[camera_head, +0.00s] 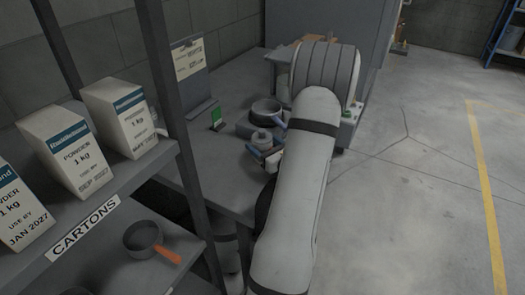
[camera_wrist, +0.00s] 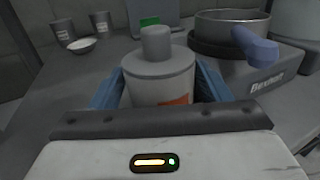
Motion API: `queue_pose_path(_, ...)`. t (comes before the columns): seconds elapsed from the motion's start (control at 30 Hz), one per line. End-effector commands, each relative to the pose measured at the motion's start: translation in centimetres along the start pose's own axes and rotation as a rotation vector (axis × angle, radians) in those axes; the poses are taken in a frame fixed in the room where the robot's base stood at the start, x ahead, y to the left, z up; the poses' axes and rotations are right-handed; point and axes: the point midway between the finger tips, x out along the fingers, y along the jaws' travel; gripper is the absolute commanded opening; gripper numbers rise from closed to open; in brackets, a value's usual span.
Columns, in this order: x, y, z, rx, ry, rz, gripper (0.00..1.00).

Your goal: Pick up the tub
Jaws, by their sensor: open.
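A grey tub (camera_wrist: 158,82) with a shoulder, a narrower round top and an orange label patch stands upright on the grey worktop (camera_wrist: 55,95). In the head view the tub (camera_head: 262,137) shows only in part beside my arm. My gripper (camera_wrist: 158,72) is open, with one blue finger on each side of the tub. I cannot tell whether the fingers touch it. In the head view my gripper (camera_head: 264,153) is largely covered by my arm. The tub's lower part is hidden behind the gripper body in the wrist view.
A pan (camera_wrist: 232,24) with a blue handle sits on a lettered grey unit (camera_wrist: 262,76), close right of the tub. A shelf holds cartons (camera_head: 118,115) and an orange-handled pan (camera_head: 143,238).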

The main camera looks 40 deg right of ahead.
Motion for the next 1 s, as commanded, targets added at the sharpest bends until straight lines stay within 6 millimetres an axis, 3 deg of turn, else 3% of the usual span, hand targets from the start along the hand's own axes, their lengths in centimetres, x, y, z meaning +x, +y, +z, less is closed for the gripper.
queue_pose_path(0.27,0.4,-0.1,0.0,0.000,0.000,-0.002,0.71)
queue_pose_path(0.6,0.4,-0.1,0.1,-0.001,-0.001,-0.002,0.45)
queue_pose_path(0.87,0.3,-0.1,0.4,-0.003,-0.002,-0.003,0.45)
queue_pose_path(1.0,0.3,-0.2,2.2,-0.005,-0.005,-0.003,0.45)
